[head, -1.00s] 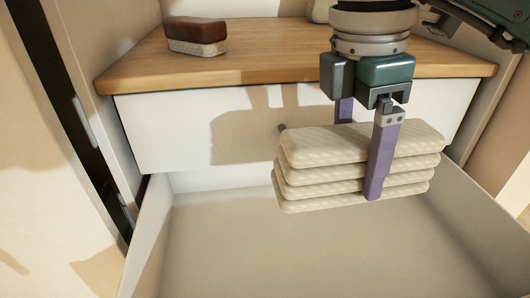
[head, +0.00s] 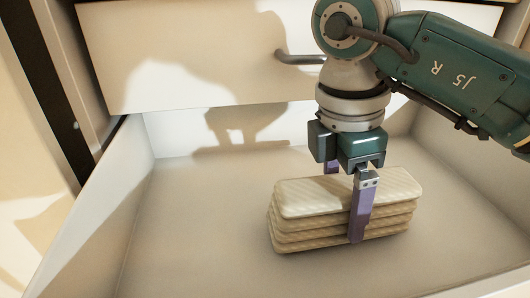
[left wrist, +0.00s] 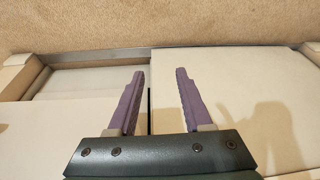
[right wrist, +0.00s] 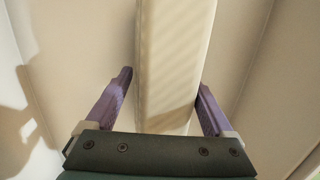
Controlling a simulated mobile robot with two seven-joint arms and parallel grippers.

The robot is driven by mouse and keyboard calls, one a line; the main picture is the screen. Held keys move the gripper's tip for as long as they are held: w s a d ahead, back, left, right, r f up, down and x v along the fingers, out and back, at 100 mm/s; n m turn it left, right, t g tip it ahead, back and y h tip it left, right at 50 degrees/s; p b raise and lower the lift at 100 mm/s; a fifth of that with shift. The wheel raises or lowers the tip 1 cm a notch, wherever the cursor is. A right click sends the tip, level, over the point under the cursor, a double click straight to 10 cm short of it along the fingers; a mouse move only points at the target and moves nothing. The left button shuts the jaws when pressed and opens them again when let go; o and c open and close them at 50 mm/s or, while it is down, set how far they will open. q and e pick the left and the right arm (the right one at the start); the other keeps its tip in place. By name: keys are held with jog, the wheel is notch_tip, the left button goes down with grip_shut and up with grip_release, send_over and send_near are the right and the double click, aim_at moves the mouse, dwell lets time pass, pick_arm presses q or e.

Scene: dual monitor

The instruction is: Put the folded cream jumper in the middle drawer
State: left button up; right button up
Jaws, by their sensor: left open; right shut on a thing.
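The folded cream jumper (head: 315,225) is a stack of several ribbed cream layers, in the right half of the head view. My right gripper (head: 345,205) is shut on it from above, one purple finger on the near side and the other mostly hidden behind. The jumper is inside the open drawer (head: 180,225), low over its floor; I cannot tell if it touches. In the right wrist view the jumper (right wrist: 175,60) lies between the fingers (right wrist: 165,105). My left gripper (left wrist: 160,95) is open and empty in the left wrist view, and out of the head view.
A white closed drawer front (head: 200,60) with a dark handle (head: 298,58) stands above and behind the open drawer. The drawer's left wall (head: 90,225) bounds the space. The floor left of the jumper is bare.

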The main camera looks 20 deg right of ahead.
jog(key=shift+f, duration=0.65)
pick_arm(q)
jog(key=shift+s+a+f, duration=0.1)
jog(key=shift+f, duration=0.2)
pick_arm(e)
jog(key=shift+r, duration=0.15)
jog(key=shift+f, duration=0.2)
jog(key=o, duration=1.4)
jog(key=shift+o, duration=0.2)
jog(key=r+p, duration=0.2)
jog(key=r, duration=0.2)
jog(key=a+r+p, duration=0.1)
jog(key=r+p, duration=0.2)
jog(key=r, duration=0.1)
jog(key=r+p, duration=0.3)
jog(key=r, duration=0.1)
jog(key=shift+w+a+r, duration=0.2)
pick_arm(q)
notch_tip(320, 180, up, 8)
